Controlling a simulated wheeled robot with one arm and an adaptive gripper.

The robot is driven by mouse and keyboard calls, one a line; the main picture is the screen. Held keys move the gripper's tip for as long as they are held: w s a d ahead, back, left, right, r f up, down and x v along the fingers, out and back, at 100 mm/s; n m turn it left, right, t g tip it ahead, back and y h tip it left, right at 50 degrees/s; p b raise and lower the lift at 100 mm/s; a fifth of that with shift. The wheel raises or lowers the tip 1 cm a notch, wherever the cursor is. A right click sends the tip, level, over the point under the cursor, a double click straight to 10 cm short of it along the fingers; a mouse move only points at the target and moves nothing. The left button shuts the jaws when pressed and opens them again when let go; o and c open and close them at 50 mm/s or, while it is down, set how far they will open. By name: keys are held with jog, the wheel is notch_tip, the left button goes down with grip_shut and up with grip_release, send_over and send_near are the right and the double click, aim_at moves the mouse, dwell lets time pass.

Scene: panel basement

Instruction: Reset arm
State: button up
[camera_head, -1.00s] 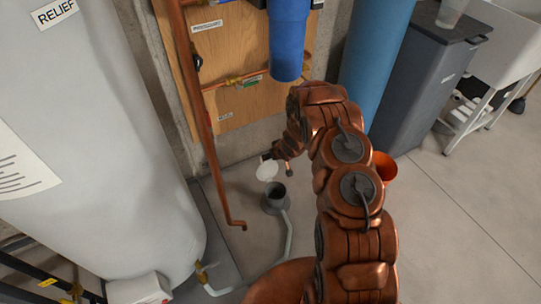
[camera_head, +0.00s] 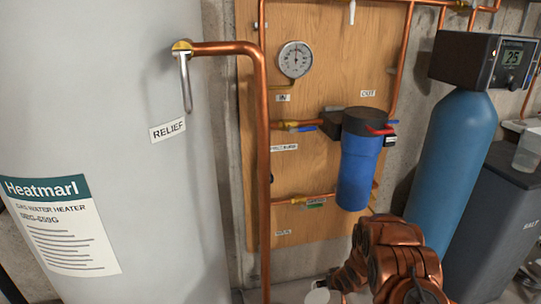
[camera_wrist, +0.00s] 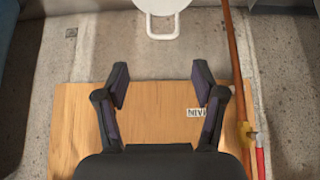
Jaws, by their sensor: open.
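My gripper (camera_wrist: 161,82) shows in the wrist view with its two dark fingers spread wide apart. Nothing is between them. The wooden panel (camera_wrist: 85,125) lies beyond the fingers, with an upside-down label (camera_wrist: 197,113) beside the right finger. My copper-coloured arm shows at the lower right of the head view, in front of the floor and below the blue filter housing (camera_head: 358,170). The gripper's fingers cannot be made out in the head view.
A white round object with a loop handle (camera_wrist: 162,8) is at the wrist view's top edge. The water heater (camera_head: 110,120) fills the head view's left. A copper pipe (camera_head: 263,170), pressure gauge (camera_head: 295,59), blue tank (camera_head: 452,165) and grey salt bin (camera_head: 495,225) stand around the arm.

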jog(key=s+d+r+m+g+h, duration=0.15)
jog(key=s+r, duration=0.45)
jog(key=r, duration=0.6)
jog(key=s+r+g+h, duration=0.25)
jog(key=s+r, duration=0.45)
jog(key=r, duration=0.4)
jog(key=s+a+r+g+y, duration=0.15)
jog(key=s+a+r, duration=0.35)
jog(key=s, duration=0.7)
jog(key=s+a+r+g+y, duration=0.1)
jog(key=s+a+r+g, duration=0.15)
jog(key=s+r, duration=0.65)
jog(key=s+a+r+g+y, duration=0.1)
jog(key=s+a+r+g, duration=0.2)
jog(key=s, duration=1.2)
notch_tip(320, 180, up, 21)
jog(key=s+a+t+p, duration=0.1)
jog(key=t+p, duration=0.1)
jog(key=p, duration=1.8)
jog(key=shift+a+r+p, duration=0.15)
jog(key=shift+r+p, duration=0.05)
jog(key=shift+p, duration=0.1)
jog(key=shift+h, duration=0.25)
